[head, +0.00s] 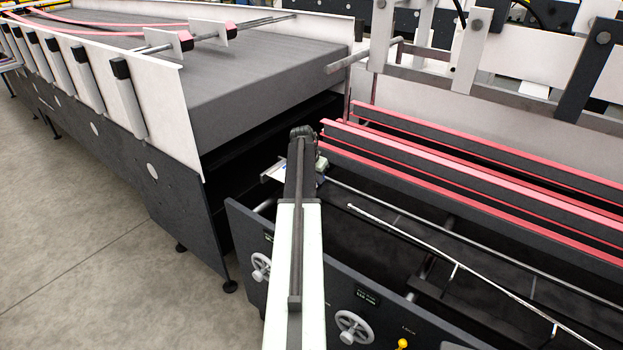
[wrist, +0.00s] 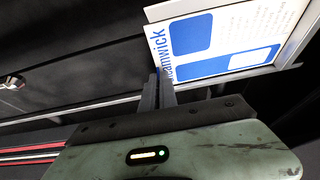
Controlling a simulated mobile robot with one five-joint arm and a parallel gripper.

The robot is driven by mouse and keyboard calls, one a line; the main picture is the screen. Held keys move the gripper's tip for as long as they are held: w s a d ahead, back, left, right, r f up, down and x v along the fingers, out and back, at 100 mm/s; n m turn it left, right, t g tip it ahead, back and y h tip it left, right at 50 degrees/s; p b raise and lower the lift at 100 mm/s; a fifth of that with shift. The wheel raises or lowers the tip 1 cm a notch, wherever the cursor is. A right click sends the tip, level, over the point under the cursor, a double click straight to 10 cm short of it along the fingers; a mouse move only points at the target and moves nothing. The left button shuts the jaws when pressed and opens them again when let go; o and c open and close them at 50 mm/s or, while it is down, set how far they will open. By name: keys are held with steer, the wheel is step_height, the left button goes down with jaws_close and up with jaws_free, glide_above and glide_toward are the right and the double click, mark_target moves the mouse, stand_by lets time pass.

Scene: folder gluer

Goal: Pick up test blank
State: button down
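The test blank (wrist: 222,42) is a white printed card with blue panels and blue lettering, in the upper middle of the wrist view. It lies at a slant, with a light grey edge along its lower side. My gripper (wrist: 160,80) has its two fingers close together at the card's lower left corner. The fingertips overlap the card's edge in the picture; I cannot tell whether they pinch it. In the head view a small pale piece (head: 274,171), probably the blank, shows just left of my gripper (head: 322,164), whose fingers are too small to read there.
A dark machine side panel (head: 300,265) with handwheels stands under my arm. Red-edged bars (head: 470,180) run to the right of my gripper. A wide grey belt bed (head: 265,75) lies behind on the left. The floor (head: 90,240) at the left is clear.

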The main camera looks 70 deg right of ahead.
steer(key=shift+r+p, duration=0.4)
steer(key=shift+r, duration=0.2)
step_height(320, 180, up, 3)
steer(key=p, duration=0.3)
steer(key=s+a, duration=0.3)
steer(key=a, duration=0.4)
steer(key=s+a, duration=0.4)
steer(key=a, duration=0.3)
steer(key=shift+a+r+p, duration=0.25)
steer(key=shift+r+p, duration=0.1)
steer(key=shift+w, duration=0.1)
